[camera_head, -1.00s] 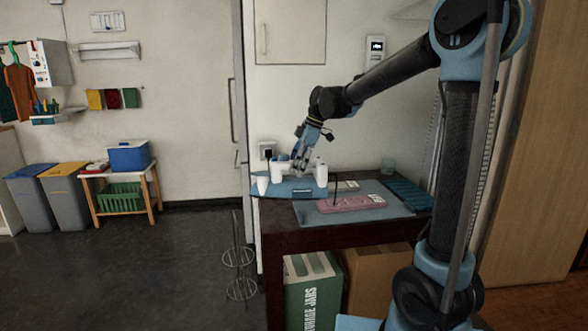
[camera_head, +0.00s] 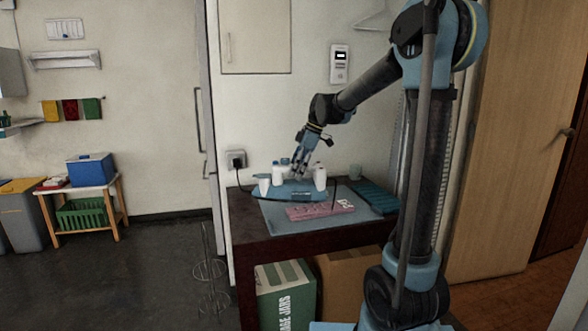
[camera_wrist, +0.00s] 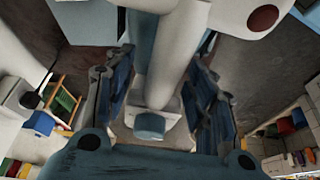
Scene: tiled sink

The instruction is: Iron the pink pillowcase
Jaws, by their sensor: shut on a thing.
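The pink pillowcase (camera_head: 320,210) lies flat, with pale markings, on a blue-grey mat (camera_head: 285,222) on the dark table. A white and blue iron (camera_head: 320,179) is just behind and left of it in the head view. The iron's blue plate (camera_head: 290,193) overlaps the pillowcase's back edge in the picture; I cannot tell whether they touch. My gripper (camera_head: 300,163) reaches down from above and is shut on the iron's white handle. In the wrist view, the white handle (camera_wrist: 172,60) runs between my fingers, with a blue knob (camera_wrist: 150,126) below. The pillowcase is not visible there.
A black cord joins the iron to a wall socket (camera_head: 236,159) behind. A dark teal slatted item (camera_head: 365,194) and a greenish cup (camera_head: 355,172) are at the table's right back. A green storage box (camera_head: 287,295) stands underneath. The mat's front strip is bare.

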